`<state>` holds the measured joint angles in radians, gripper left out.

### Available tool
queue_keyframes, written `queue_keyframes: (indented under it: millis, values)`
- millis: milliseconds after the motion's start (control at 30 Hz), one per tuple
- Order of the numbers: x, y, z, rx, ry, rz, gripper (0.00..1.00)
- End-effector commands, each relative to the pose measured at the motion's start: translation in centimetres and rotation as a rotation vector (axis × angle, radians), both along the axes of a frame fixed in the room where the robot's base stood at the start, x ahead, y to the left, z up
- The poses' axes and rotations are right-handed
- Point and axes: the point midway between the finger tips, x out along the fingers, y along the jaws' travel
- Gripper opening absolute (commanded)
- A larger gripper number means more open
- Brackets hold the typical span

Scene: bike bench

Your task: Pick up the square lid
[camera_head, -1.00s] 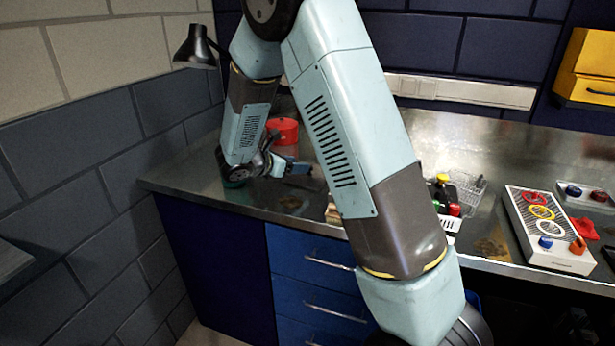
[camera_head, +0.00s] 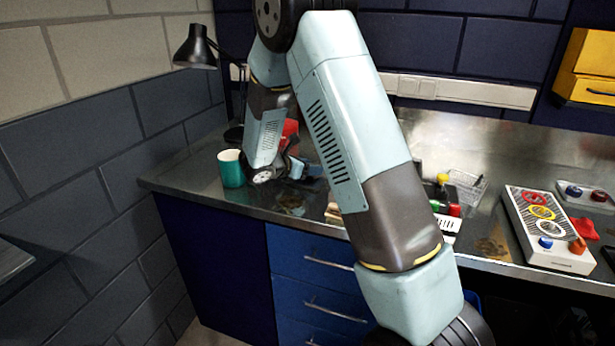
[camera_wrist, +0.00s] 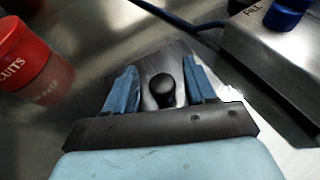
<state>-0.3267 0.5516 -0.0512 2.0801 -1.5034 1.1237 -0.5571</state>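The square lid (camera_wrist: 168,57) is a flat grey metal plate with a round black knob (camera_wrist: 162,88), seen in the wrist view. My gripper (camera_wrist: 160,68) is open, its two blue fingers apart on either side of the knob. I see gaps between the knob and both fingers; whether the fingers are level with the knob in height is unclear. The near part of the lid is hidden behind my gripper. In the head view my gripper (camera_head: 305,170) is low over the left part of the bench, and I cannot make out the lid there.
A red biscuit tin (camera_wrist: 22,55) stands left of my gripper; a metal box (camera_wrist: 268,52) with a blue knob stands right. A dark blue cable (camera_wrist: 175,18) lies behind. In the head view, a teal mug (camera_head: 231,172) stands left of my gripper, a black lamp (camera_head: 196,48) behind.

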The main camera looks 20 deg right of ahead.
Motion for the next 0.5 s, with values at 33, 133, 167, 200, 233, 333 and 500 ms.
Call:
queue_keyframes:
  millis: [33, 133, 167, 200, 233, 333, 500]
  values:
    - [0.00, 0.01, 0.00, 0.000, 0.000, 0.000, 0.50]
    - [-0.02, 0.02, 0.00, 0.000, 0.000, 0.000, 0.41]
    - [-0.02, 0.02, 0.00, 0.000, 0.000, 0.000, 0.38]
    - [-0.02, 0.02, 0.00, 0.000, 0.000, 0.000, 0.34]
    - [-0.03, 0.03, 0.01, 0.000, 0.000, 0.000, 0.31]
    - [-0.03, 0.04, 0.00, 0.000, 0.000, 0.000, 0.22]
    - [-0.03, 0.06, 0.00, 0.000, 0.001, 0.000, 0.05]
